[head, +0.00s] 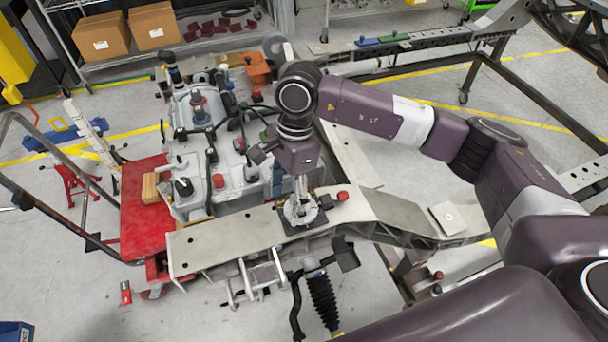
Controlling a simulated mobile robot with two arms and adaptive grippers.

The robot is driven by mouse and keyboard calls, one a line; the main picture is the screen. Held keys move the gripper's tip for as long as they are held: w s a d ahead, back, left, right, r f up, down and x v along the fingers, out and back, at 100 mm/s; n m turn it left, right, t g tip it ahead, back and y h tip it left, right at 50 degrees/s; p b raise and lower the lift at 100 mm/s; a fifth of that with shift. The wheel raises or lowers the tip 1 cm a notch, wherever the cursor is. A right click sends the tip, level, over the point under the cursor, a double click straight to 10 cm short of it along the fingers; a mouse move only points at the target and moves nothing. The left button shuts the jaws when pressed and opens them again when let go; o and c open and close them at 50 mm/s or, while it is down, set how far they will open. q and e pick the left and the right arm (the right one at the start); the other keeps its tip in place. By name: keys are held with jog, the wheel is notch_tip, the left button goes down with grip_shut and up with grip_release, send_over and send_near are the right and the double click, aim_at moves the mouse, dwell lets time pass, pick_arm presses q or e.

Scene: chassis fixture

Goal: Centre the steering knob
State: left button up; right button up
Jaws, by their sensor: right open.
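The right gripper (300,196) points straight down over the pale chassis beam (215,240). Its fingers are open around or just above a small round silver fitting (301,211) on a dark square plate. The fingers hide part of this fitting, and I cannot tell whether they touch it. A red round knob (342,196) stands on the beam just right of the gripper, apart from it. I cannot tell for certain which of these is the steering knob, or whether it is centred. The left gripper is not in view.
A white machine block (180,150) with hoses and levers stands behind the beam. A red cart (145,215) is at its left. A black bellows (322,300) hangs below the beam's front edge. A flat grey plate (455,218) lies at the beam's right end.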

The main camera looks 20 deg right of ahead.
jog(key=shift+t+h, duration=0.6)
jog(key=shift+h, duration=0.3)
jog(key=w+d, duration=0.1)
jog(key=w+d+r, duration=0.1)
jog(key=w+d, duration=0.1)
jog(key=d, duration=0.1)
jog(key=shift+w+r, duration=0.3)
jog(key=shift+w+d+f+p, duration=0.1)
jog(key=shift+d+f+p, duration=0.1)
jog(key=shift+p, duration=0.15)
notch_tip(320, 180, down, 6)
jog(key=shift+a+r+p, duration=0.1)
jog(key=shift+p, duration=1.1)
jog(key=shift+f, duration=0.6)
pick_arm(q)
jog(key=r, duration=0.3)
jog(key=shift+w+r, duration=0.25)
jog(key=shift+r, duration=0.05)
